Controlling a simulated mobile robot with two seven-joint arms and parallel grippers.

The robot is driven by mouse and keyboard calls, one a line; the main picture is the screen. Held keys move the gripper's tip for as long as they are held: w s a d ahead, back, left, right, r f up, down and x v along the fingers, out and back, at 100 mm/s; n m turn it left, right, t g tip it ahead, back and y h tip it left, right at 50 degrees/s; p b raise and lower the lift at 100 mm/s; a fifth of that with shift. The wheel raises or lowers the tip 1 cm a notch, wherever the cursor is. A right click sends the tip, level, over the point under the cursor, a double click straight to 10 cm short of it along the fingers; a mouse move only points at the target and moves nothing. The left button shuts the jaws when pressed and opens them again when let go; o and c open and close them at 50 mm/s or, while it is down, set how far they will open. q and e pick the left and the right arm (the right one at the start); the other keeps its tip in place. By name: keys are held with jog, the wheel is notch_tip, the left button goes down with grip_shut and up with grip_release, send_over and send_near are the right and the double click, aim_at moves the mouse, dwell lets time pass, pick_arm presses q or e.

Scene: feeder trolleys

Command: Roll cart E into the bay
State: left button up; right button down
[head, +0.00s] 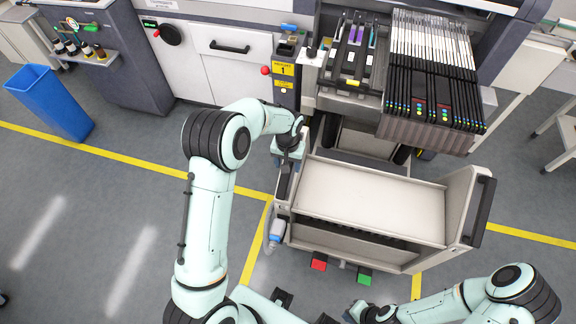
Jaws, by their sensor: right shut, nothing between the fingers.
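A beige cart (370,198), which I take for cart E though no letter is readable, stands in front of the machine bay (362,140). It has a flat shelf, a black handle (483,212) on its right side, and red (319,262) and green (364,276) pedals low at its near side. My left gripper (287,160) is at the cart's left side, by a dark handle bar. Its fingers are largely hidden, so I cannot tell its grip. My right gripper (362,312) is shut and empty at the bottom edge, apart from the cart.
A rack of feeders (430,80) fills the bay's upper part. A post with a yellow "1" label (283,70) stands left of the bay. Yellow floor lines (254,245) flank the cart. A blue bin (48,100) stands far left. The left floor is clear.

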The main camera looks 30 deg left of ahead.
pick_arm(q)
jog(key=shift+f, duration=0.95)
grip_shut()
jog(key=shift+w, duration=0.1)
